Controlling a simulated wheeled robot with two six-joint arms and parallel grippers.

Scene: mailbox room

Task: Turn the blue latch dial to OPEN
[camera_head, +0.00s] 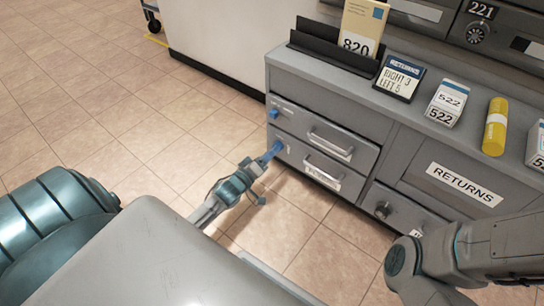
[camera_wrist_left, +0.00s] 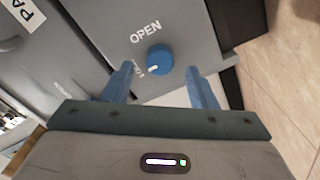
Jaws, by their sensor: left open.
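A blue latch dial (camera_wrist_left: 159,60) with a white mark is on a grey front in the left wrist view. The word OPEN is printed above it, and its mark points to the lower left, towards lettering partly hidden by a finger. My left gripper (camera_head: 272,152) is open, with its blue fingers on either side of the dial and a visible gap to each. Another blue dial (camera_head: 274,113) shows on the upper drawer. My right gripper is out of view.
The grey cabinet has drawer handles (camera_head: 331,143), a RETURNS panel (camera_head: 463,185) and a black knob (camera_head: 382,210). On top are a card reading RIGHT 3 LEFT 5 (camera_head: 400,79), 522 boxes (camera_head: 447,104) and a yellow tube (camera_head: 495,127). The tiled floor at left is clear.

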